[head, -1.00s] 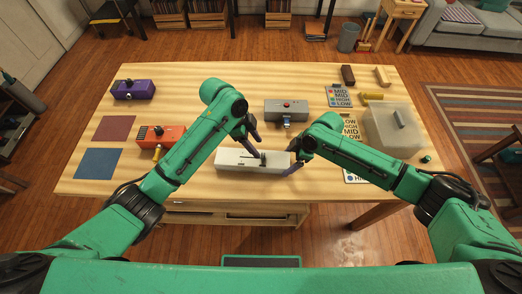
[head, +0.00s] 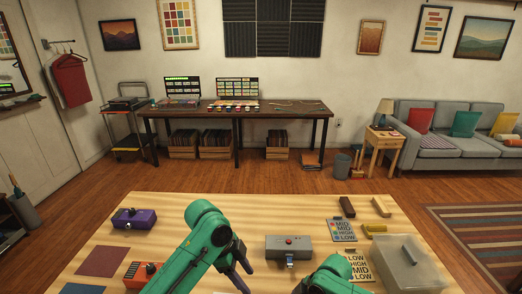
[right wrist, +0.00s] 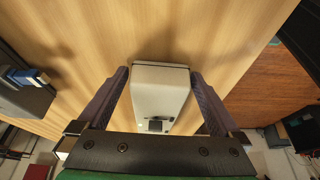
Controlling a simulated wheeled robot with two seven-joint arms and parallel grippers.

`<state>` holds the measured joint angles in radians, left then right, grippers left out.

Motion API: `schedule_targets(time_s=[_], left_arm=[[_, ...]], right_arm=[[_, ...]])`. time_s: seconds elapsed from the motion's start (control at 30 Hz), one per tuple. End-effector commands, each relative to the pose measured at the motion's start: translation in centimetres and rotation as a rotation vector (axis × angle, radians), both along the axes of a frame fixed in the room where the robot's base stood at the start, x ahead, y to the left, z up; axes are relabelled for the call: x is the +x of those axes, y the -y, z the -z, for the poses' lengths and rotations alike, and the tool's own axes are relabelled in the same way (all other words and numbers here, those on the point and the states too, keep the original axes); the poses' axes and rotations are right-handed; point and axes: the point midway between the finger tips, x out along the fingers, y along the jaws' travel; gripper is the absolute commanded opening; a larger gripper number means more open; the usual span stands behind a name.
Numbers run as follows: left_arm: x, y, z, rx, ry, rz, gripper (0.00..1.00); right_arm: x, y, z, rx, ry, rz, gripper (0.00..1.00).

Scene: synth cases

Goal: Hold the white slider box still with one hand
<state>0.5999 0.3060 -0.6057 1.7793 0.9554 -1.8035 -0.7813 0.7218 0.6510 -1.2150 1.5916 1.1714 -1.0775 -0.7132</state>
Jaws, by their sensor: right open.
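The white slider box (right wrist: 160,90) shows in the right wrist view, lying on the wooden table; it is below the edge of the head view. My right gripper (right wrist: 160,75) is open, with one dark finger along each long side of the box's end. The gaps are very narrow, and I cannot tell whether the fingers touch it. A small dark fitting shows on the box's near part. My left gripper (head: 240,268) is at the bottom of the head view, its fingers pointing down. Its tips are cut off, so its opening is unclear.
Label cards (head: 342,230) and small blocks (head: 347,206) lie at the right.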

Motion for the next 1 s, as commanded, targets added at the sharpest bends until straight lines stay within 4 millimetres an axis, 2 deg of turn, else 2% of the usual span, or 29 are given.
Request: schedule_targets(time_s=[0.17,0.4,0.5,0.6,0.87,1.0], left_arm=[[0.0,0.0,0.0,0.0,0.0,0.0,0.57],[0.0,0.0,0.0,0.0,0.0,0.0,0.57],[0.0,0.0,0.0,0.0,0.0,0.0,0.57],[0.0,0.0,0.0,0.0,0.0,0.0,0.57],[0.0,0.0,-0.1,0.0,0.0,0.0,0.57],[0.0,0.0,-1.7,0.0,0.0,0.0,0.57]], right_arm=[[0.1,1.3,-2.9,-0.001,0.005,0.0,1.0],[-0.1,3.7,-8.8,-0.001,0.004,0.001,1.0],[-0.2,4.3,-10.2,-0.001,0.002,0.001,1.0],[-0.2,4.6,-10.8,-0.001,0.0,0.001,1.0],[-0.2,4.6,-10.9,0.0,0.0,0.001,1.0],[-0.2,4.6,-12.4,-0.001,0.0,0.001,1.0]])
